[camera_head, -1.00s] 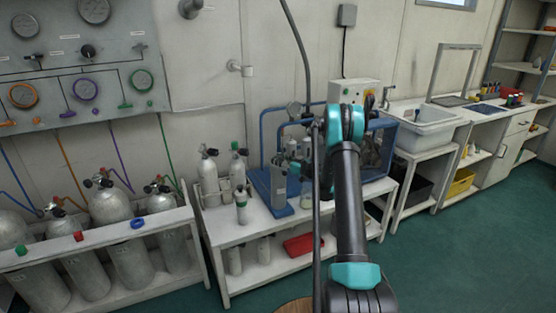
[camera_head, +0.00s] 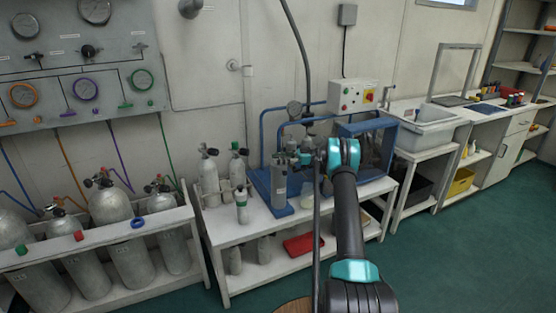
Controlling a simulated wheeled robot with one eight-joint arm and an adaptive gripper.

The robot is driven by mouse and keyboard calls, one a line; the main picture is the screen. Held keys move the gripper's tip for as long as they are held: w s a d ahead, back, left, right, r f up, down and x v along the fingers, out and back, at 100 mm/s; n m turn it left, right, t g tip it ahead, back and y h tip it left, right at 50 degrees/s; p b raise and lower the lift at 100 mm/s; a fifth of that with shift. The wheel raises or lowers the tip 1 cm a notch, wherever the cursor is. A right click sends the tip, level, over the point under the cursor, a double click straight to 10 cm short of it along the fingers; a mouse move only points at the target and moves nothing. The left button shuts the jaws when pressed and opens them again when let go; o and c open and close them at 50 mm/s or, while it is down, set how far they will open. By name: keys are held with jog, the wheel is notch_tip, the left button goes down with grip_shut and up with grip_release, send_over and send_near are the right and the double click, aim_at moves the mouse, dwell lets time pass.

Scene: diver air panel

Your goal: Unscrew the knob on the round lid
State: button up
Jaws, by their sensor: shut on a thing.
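My gripper (camera_head: 292,158) is at the far end of my arm, small in the head view, at the top of a grey upright cylinder (camera_head: 279,188) on the white bench. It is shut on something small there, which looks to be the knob. The fingers and the wrist cover the knob, and the round lid cannot be made out clearly. The cylinder stands upright at the front of the blue compressor frame (camera_head: 262,180).
A control box (camera_head: 352,95) with buttons is on the wall behind my arm. Small bottles (camera_head: 209,178) stand left of the cylinder on the bench (camera_head: 262,232). A rack of large tanks (camera_head: 112,208) is at left, a sink (camera_head: 425,128) at right. The green floor at right is clear.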

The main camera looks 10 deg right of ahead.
jog(key=shift+n+g, duration=0.5)
jog(key=shift+g, duration=0.3)
jog(key=o, duration=1.2)
jog(key=d, duration=0.7)
jog(key=shift+w+d, duration=0.25)
